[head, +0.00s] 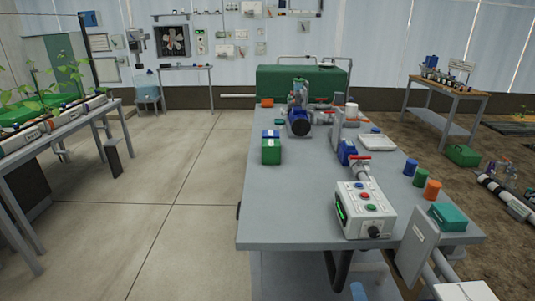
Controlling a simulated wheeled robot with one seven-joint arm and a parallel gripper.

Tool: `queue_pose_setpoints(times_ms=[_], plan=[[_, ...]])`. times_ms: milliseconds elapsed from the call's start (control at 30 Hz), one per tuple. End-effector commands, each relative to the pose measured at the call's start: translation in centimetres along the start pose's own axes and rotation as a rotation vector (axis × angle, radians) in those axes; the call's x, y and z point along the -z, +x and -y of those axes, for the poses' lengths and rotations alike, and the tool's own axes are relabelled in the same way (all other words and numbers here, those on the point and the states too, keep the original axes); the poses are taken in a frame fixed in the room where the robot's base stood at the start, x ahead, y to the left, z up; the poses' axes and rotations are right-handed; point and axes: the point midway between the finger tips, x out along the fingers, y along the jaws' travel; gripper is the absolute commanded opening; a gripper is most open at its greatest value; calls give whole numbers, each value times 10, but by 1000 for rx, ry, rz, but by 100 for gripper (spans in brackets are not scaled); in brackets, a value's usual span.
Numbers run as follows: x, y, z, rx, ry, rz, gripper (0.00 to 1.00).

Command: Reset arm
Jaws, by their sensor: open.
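A grey workbench (290,215) fills the middle and right. Behind the box is a pipe with a red-handled valve (361,158). A blue pump (299,121) with pipework stands at the far end.
A green box (271,151) with a blue top sits on the bench's left side. Blue, green and orange cups (433,189) and a teal case (447,217) line the right edge. A plant bench (60,127) stands at left. The concrete floor (180,180) between is clear.

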Motion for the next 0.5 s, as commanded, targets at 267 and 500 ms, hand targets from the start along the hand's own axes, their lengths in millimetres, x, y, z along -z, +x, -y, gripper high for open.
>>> queue_pose_setpoints(times_ms=[267,500], plan=[[-9,-32,0,-17,-60,0,60],[-18,-79,2,-44,-154,3,60]])
